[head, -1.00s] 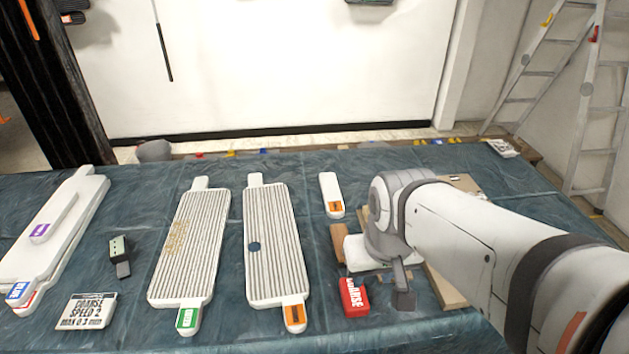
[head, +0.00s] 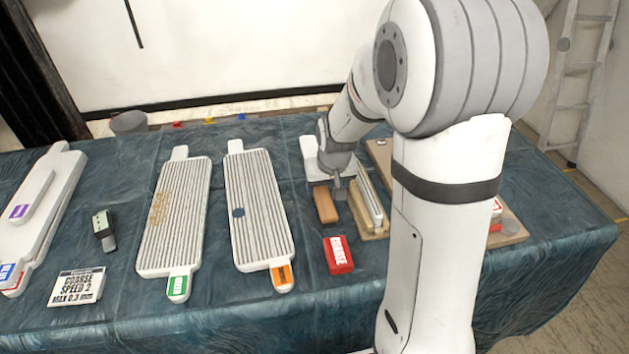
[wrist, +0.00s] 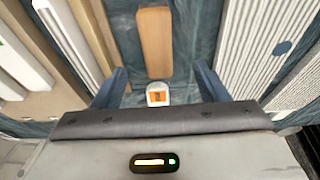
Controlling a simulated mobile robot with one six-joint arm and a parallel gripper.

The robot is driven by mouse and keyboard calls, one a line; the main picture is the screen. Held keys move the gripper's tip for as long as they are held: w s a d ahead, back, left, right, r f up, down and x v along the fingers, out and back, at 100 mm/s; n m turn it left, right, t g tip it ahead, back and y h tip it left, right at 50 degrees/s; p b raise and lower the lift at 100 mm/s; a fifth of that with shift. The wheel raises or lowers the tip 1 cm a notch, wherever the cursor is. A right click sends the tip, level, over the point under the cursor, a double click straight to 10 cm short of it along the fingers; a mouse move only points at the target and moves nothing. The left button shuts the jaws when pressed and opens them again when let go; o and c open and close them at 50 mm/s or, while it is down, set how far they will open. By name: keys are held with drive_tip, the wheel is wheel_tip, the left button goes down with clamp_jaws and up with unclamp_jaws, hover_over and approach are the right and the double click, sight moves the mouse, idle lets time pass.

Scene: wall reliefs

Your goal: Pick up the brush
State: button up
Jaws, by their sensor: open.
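No bristles show, so I cannot tell for sure which piece is the brush. A brown wooden block (head: 326,207) lies on the blue cloth just in front of my gripper (head: 334,183). It also shows upright in the picture at the top of the wrist view (wrist: 155,42), beyond my fingers. A white piece with an orange label (wrist: 158,96) lies between my two open fingers (wrist: 158,86) in the wrist view. Its white far end (head: 309,148) shows behind my gripper in the head view; the rest is hidden. My gripper is open, pointing down, and holds nothing.
A red block marked COARSE (head: 339,255) lies in front of the wooden block. A wooden board with white strips (head: 372,207) is close on the right. A ribbed white panel (head: 258,205) is on the left. Bare cloth lies between the panel and the block.

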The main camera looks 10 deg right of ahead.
sight(325, 201)
drive_tip(key=w+f, duration=0.2)
drive_tip(key=f, duration=0.1)
drive_tip(key=shift+w+f, duration=0.2)
drive_tip(key=shift+w, duration=0.2)
drive_tip(key=shift+s+d+p+x, duration=0.1)
drive_tip(key=shift+s+p+x, duration=0.05)
drive_tip(key=shift+x, duration=1.1)
drive_tip(key=shift+s+d+p+x, duration=0.1)
drive_tip(key=shift+s+x, duration=0.1)
drive_tip(key=shift+x, duration=1.05)
drive_tip(key=shift+s+p+x, duration=0.15)
drive_tip(key=shift+x, duration=1.1)
drive_tip(key=shift+f, duration=0.3)
drive_tip(key=c, duration=1.1)
